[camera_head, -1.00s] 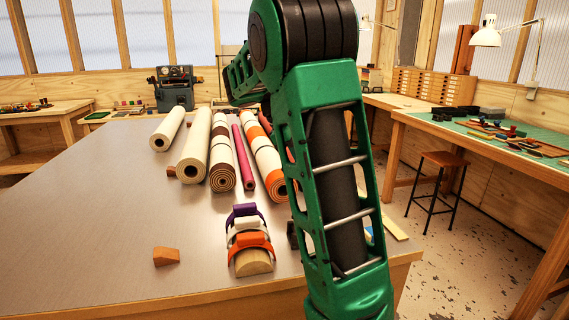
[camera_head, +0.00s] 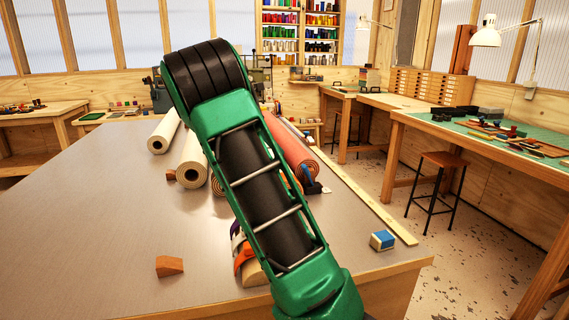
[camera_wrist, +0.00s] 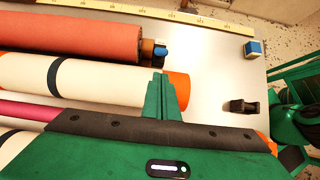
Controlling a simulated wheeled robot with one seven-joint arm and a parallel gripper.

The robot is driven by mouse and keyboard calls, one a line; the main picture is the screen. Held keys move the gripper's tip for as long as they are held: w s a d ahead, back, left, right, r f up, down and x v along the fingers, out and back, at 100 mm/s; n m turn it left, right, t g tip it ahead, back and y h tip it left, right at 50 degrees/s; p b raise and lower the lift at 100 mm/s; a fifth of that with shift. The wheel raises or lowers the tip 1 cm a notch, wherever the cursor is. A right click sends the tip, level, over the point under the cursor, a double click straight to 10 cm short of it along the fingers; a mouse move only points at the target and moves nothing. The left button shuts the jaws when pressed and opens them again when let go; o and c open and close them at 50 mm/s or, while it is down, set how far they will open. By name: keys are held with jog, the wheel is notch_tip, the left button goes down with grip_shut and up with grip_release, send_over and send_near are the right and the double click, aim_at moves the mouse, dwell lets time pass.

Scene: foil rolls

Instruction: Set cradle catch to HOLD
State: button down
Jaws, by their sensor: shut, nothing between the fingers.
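My gripper (camera_wrist: 160,80) shows in the wrist view with its green fingers together, above or against the white roll with the orange end (camera_wrist: 95,80); contact cannot be told. In the head view my arm hides it. A small blue and black piece (camera_head: 311,182) is at the near end of the red roll (camera_head: 290,148); it also shows in the wrist view (camera_wrist: 160,53). A separate black piece (camera_wrist: 243,106) stands on the bare table, right of my fingers. I cannot tell which of these is the cradle catch. No HOLD mark is readable.
White rolls (camera_head: 192,165) lie at the left, partly behind my arm. A blue and white block (camera_head: 382,240) sits near the right edge, beside a long wooden rule (camera_head: 365,200). A wooden wedge (camera_head: 170,266) lies front left. The table's left is clear.

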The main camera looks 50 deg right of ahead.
aim_at(308, 176)
jog(key=x, duration=0.9)
jog(key=shift+s+d+f, duration=0.15)
jog(key=shift+d+f, duration=0.05)
jog(key=shift+f, duration=0.05)
jog(key=shift+a+r, duration=0.1)
